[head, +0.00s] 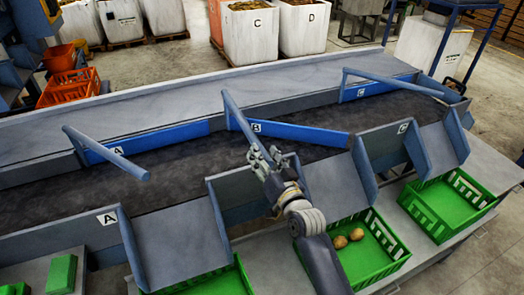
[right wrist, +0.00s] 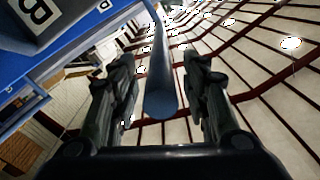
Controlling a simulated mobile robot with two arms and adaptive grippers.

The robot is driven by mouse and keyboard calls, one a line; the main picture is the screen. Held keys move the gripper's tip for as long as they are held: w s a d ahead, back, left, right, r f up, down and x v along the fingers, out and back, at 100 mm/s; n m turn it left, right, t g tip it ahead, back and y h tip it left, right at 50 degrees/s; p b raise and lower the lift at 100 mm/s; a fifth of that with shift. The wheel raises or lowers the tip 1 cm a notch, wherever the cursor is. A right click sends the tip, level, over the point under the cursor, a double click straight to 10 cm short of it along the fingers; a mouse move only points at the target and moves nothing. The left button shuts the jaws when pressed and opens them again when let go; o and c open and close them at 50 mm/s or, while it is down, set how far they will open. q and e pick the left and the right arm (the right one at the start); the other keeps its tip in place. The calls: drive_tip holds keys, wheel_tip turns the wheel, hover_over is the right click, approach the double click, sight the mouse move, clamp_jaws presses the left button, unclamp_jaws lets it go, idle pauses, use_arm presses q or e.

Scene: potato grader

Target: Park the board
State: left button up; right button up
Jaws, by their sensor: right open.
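The blue board B (head: 300,134) slants out over the dark belt, its right end toward the near side. Its grey-blue bar (head: 238,115) runs from the far side toward me. My right gripper (head: 263,156) is at the bar's near end. In the right wrist view the bar (right wrist: 161,80) lies between the two open fingers (right wrist: 160,66), with gaps on both sides. Board A (head: 150,142) and board C (head: 375,88) lie along the belt's far side, each with a similar bar. My left gripper is not in view.
The dark belt (head: 170,182) runs across the middle. Grey chutes lead down to green crates; one crate (head: 385,266) holds two potatoes. White bins (head: 250,42) stand behind the grader, with an orange crate (head: 68,90) at the left.

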drive_tip(key=shift+w+a, duration=0.25)
drive_tip(key=shift+w, duration=0.35)
drive_tip(key=shift+w+a, duration=0.1)
drive_tip(key=shift+w, duration=0.1)
drive_tip(key=shift+c, duration=1.1)
clamp_jaws()
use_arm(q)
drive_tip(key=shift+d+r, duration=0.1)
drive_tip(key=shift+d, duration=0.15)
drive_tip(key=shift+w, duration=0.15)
